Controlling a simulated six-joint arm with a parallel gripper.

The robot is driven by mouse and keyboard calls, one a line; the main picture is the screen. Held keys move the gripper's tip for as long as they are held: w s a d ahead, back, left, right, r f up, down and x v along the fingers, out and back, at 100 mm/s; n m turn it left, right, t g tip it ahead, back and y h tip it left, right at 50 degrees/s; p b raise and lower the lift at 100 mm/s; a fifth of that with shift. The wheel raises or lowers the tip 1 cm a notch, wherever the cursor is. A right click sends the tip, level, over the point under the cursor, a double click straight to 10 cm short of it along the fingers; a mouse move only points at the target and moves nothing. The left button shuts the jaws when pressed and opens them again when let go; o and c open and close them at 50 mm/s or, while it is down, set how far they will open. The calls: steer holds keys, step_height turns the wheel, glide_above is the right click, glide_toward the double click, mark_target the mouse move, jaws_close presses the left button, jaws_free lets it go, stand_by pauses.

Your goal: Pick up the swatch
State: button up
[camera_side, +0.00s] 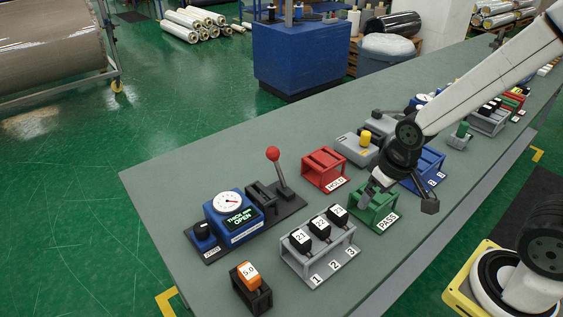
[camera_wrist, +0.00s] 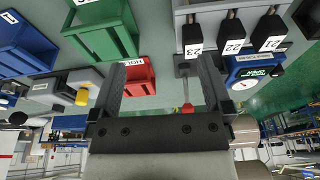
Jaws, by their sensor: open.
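Several dark swatches with white number tags show. Those tagged 21 (camera_side: 299,240), 22 (camera_side: 319,227) and 23 (camera_side: 337,215) stand in the slots of a grey rack (camera_side: 318,262) marked 1, 2 and 3. In the wrist view, swatches 23 (camera_wrist: 196,35), 22 (camera_wrist: 233,32) and 21 (camera_wrist: 270,31) hang into view at the upper right, beyond the right finger. My gripper (camera_side: 402,198) is open and empty, above the bench near the green PASS tray (camera_side: 372,212). Its two fingers (camera_wrist: 163,78) show apart in the wrist view.
The red HOLD tray (camera_side: 324,170) and a blue tray (camera_side: 428,166) stand near my gripper. A blue thickness gauge (camera_side: 234,212) reads OPEN beside a red-knobbed lever (camera_side: 273,154). An orange 5.0 block (camera_side: 248,274) sits in a black holder. The bench (camera_side: 190,160) is clear at the far left.

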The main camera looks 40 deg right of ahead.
steer(key=m, duration=0.2)
steer(key=m+g+y, duration=0.3)
steer(key=m+y, duration=0.2)
steer(key=m, duration=1.1)
glide_toward(301, 236)
steer(key=x, duration=0.2)
steer(key=shift+s+a+f+h, duration=0.15)
steer(key=shift+a+f, duration=0.2)
steer(key=shift+f, duration=0.3)
steer(key=shift+s+a+f+h, duration=0.2)
steer(key=shift+a+f, duration=0.2)
steer(key=shift+f, duration=0.25)
steer(key=shift+w+x, duration=0.15)
steer(key=shift+x, duration=1.15)
steer(key=shift+w+x, duration=0.15)
steer(key=shift+x, duration=1.15)
steer(key=c, duration=1.2)
steer(key=shift+c, duration=0.2)
